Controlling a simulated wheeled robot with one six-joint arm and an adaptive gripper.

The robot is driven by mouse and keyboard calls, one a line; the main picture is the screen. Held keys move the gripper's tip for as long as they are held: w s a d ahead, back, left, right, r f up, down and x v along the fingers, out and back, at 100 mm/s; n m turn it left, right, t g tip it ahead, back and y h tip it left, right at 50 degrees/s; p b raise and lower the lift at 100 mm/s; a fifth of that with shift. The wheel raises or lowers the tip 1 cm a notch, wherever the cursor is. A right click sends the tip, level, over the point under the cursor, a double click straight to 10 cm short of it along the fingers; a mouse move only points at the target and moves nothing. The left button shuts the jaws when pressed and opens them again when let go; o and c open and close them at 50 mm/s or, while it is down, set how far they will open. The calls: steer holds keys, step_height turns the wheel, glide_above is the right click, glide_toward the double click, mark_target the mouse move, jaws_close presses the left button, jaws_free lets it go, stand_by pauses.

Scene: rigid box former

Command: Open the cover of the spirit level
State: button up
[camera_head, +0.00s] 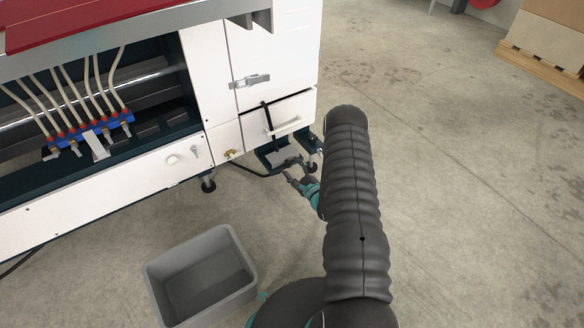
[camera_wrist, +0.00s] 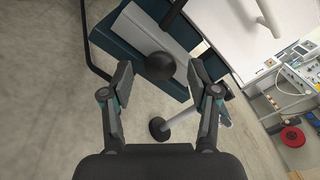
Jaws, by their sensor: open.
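The spirit level itself cannot be made out. A light grey flat plate (camera_wrist: 145,38), perhaps its cover, lies over a dark teal bracket (camera_wrist: 112,40) at the machine's lower corner. Both also show small in the head view, the plate (camera_head: 284,158) just beyond my gripper. A black rod ends in a dark round knob (camera_wrist: 160,66) in front of the plate. My gripper (camera_wrist: 160,76) is open, its two fingers apart with the knob seen between their tips. I cannot tell whether it touches anything. In the head view my gripper (camera_head: 291,178) is low beside the machine corner.
The white machine cabinet (camera_head: 280,60) has a latch (camera_head: 250,81) and a drawer handle (camera_head: 284,127) above the bracket. A levelling foot (camera_wrist: 159,128) stands close to the fingers. A grey bin (camera_head: 234,236) sits on the floor.

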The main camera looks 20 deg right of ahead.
steer(key=shift+w+a, duration=0.1)
steer(key=shift+w, duration=0.45)
